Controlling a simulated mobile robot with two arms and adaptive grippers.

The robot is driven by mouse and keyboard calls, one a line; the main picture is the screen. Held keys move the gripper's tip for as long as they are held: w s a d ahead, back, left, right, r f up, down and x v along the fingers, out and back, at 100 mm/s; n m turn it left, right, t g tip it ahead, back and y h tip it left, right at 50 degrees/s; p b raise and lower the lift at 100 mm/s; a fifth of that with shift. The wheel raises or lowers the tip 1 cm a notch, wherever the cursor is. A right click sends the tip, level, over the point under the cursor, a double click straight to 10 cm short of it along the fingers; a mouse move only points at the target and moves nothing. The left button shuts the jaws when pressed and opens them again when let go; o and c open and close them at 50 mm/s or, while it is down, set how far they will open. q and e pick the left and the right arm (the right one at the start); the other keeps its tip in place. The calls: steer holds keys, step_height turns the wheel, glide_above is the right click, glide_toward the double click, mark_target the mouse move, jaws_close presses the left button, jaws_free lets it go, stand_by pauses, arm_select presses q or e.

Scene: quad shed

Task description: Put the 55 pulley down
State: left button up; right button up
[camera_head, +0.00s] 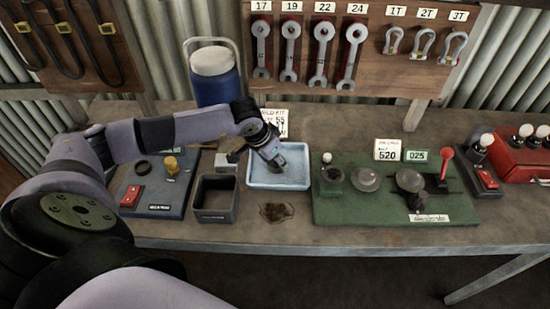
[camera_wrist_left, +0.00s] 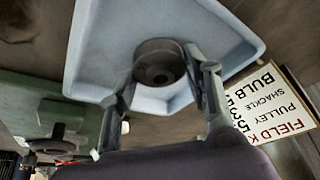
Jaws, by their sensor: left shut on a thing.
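The pulley (camera_wrist_left: 158,64) is a dark grey grooved disc with a hole in its middle. My left gripper (camera_head: 277,161) is shut on it, one finger on each side in the left wrist view (camera_wrist_left: 160,72). The gripper points down inside the outline of the pale blue tray (camera_head: 280,185), whose raised rim also shows in the left wrist view (camera_wrist_left: 245,40). I cannot tell whether the pulley touches the tray floor. In the head view the gripper hides most of the pulley. My right gripper is not in view.
A white field kit card (camera_head: 279,127) stands behind the tray. An open dark box (camera_head: 215,199) is left of it, and a green board (camera_head: 395,190) with knobs and a red lever is to its right. A blue canister (camera_head: 213,80) stands behind. A dark stain (camera_head: 276,212) marks the bench in front.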

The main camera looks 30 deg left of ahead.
arm_select(q)
steer(key=o, duration=1.3)
steer(key=shift+r, duration=0.1)
steer(key=b+v, duration=0.3)
steer(key=v, duration=0.9)
steer(key=shift+s, duration=0.1)
